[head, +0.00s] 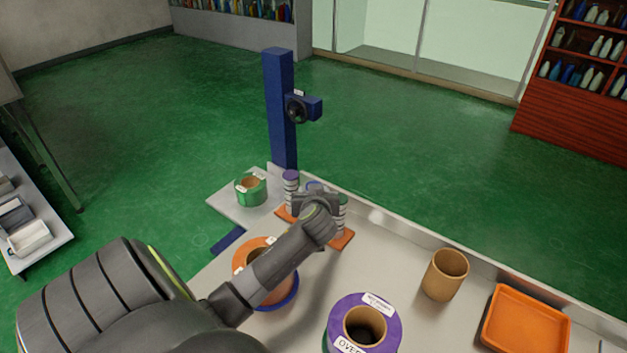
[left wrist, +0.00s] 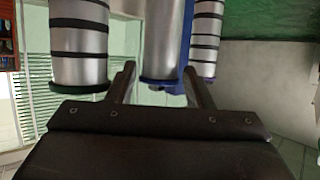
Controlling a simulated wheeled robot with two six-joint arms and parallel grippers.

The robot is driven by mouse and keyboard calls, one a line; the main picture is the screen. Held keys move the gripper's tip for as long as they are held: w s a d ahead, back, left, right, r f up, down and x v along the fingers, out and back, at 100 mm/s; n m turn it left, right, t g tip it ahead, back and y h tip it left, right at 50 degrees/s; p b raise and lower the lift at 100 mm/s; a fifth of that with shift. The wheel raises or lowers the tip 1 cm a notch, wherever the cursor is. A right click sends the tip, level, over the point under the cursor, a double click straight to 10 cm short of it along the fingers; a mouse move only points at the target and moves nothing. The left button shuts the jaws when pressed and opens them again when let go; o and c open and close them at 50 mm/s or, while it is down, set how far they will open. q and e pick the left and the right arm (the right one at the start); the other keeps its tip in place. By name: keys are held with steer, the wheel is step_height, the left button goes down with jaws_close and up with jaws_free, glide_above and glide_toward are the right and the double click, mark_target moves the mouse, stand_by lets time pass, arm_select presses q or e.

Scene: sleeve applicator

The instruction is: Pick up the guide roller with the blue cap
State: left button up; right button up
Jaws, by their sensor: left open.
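The guide roller with the blue cap (head: 313,185) stands in the orange rack (head: 343,240), mostly hidden behind my left gripper (head: 317,203) in the head view. In the left wrist view this silver roller (left wrist: 160,40) is in the middle, its blue-rimmed end at the open fingers (left wrist: 158,75), one finger on each side. I cannot tell how deep it sits between them. The green-capped roller (left wrist: 80,45) is on the left of that view and the purple-capped roller (head: 290,190) is on the right. My right gripper is not in view.
The neighbouring rollers stand close on both sides. A blue post (head: 280,110) rises behind the rack. A green roll (head: 250,190), an orange roll (head: 240,262), a purple roll (head: 390,320), a cardboard tube (head: 445,275) and an orange tray (head: 527,320) are on the table.

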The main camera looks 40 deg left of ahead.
arm_select(q)
steer(key=shift+w+a+f, duration=0.15)
steer(key=shift+w+a, duration=0.15)
steer(key=shift+w, duration=0.05)
steer(key=shift+c, duration=0.5)
jaws_close()
